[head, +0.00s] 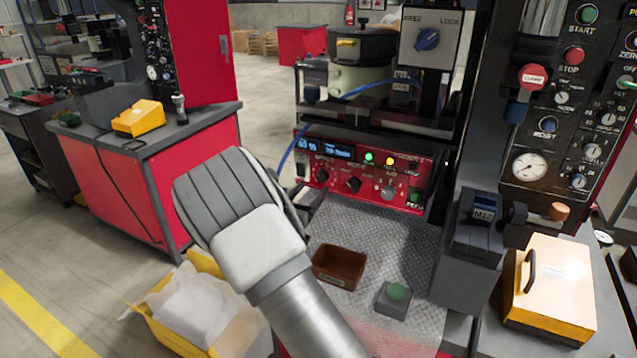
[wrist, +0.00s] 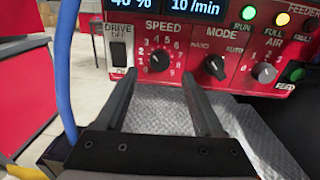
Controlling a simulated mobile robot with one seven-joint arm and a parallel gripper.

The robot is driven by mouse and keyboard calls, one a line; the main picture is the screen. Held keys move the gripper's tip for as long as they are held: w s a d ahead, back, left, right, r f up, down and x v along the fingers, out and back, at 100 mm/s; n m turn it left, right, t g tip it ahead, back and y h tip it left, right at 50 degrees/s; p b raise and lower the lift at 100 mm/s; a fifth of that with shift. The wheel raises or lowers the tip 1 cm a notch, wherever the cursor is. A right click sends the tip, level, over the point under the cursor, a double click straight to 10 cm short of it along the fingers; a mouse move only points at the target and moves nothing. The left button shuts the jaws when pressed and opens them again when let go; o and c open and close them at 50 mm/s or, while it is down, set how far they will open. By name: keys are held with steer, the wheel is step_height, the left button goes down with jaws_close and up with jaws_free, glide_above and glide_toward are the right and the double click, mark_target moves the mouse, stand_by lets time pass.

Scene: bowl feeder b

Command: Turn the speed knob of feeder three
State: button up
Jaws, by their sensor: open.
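The red feeder panel (head: 365,165) is on the front of the machine in the head view. Its black speed knob (wrist: 160,60) is under the word SPEED, with a numbered scale around it; it also shows small in the head view (head: 322,175). My gripper (wrist: 156,72) is open and empty in front of the panel. In the wrist view the knob appears between the two fingers; no contact is visible. In the head view my arm hides most of the gripper (head: 308,198). The panel's FEEDER label (wrist: 303,8) is cut off, so its number does not show.
To the knob's right are the mode knob (wrist: 214,67) and air knob (wrist: 264,72); to its left is the DRIVE switch (wrist: 119,55). A blue hose (wrist: 66,60) runs at the left.

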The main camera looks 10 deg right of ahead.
mark_target(321, 179)
steer(key=x, duration=0.5)
steer(key=shift+w+d, duration=0.15)
jaws_close()
